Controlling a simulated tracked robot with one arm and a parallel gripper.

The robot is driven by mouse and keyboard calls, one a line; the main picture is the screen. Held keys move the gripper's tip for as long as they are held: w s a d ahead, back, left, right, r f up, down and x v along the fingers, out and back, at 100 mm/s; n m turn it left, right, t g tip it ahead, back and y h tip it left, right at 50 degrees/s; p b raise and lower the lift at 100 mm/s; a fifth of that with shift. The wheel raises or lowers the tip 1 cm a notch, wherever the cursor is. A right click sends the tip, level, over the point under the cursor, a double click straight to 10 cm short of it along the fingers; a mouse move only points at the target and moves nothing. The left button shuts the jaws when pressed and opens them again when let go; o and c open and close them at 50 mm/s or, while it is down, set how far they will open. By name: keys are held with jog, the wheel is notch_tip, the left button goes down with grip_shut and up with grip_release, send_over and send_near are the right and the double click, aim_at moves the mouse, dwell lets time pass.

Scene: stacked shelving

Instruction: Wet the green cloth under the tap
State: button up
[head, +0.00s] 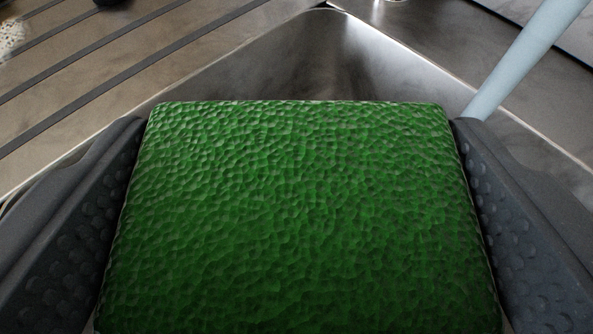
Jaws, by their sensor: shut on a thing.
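The green cloth (300,215) is a thick, block-like piece with a dimpled surface, and it fills the lower middle of the head view. My gripper (300,125) is shut on it, with one dark finger pressed against its left side and the other against its right side. The cloth is held over or in front of a metal sink basin (330,60); its height above the basin floor is hard to tell. A pale blue tube (525,58) slants in at the upper right, behind the right finger; I cannot tell whether it is the tap. No water shows.
A brownish counter with dark grooves (110,75) lies to the left of the basin. The basin's rim (425,55) runs along the right. A dark object (108,2) is cut off at the top edge, and a speckled pale thing (12,38) sits at the far left.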

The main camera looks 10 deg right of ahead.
aim_at(220, 126)
jog(key=w+d+f+p, duration=0.2)
jog(key=w+d+p, duration=0.1)
jog(key=w+d, duration=0.3)
jog(key=shift+d+p, duration=0.3)
jog(key=shift+d, duration=0.7)
jog(key=shift+a, duration=0.1)
jog(key=shift+s+a+b, duration=0.65)
jog(key=shift+a, duration=0.25)
jog(key=shift+s+a+r+b, duration=0.1)
jog(key=shift+s+a+b, duration=0.45)
jog(key=shift+s+a, duration=0.5)
jog(key=shift+s+a+b, duration=0.55)
jog(key=shift+s+a, duration=0.15)
jog(key=shift+a, duration=0.5)
jog(key=shift+s+a+r, duration=0.75)
jog(key=shift+a+r, duration=0.25)
jog(key=shift+s+a+r, duration=0.75)
jog(key=shift+a+r, duration=0.2)
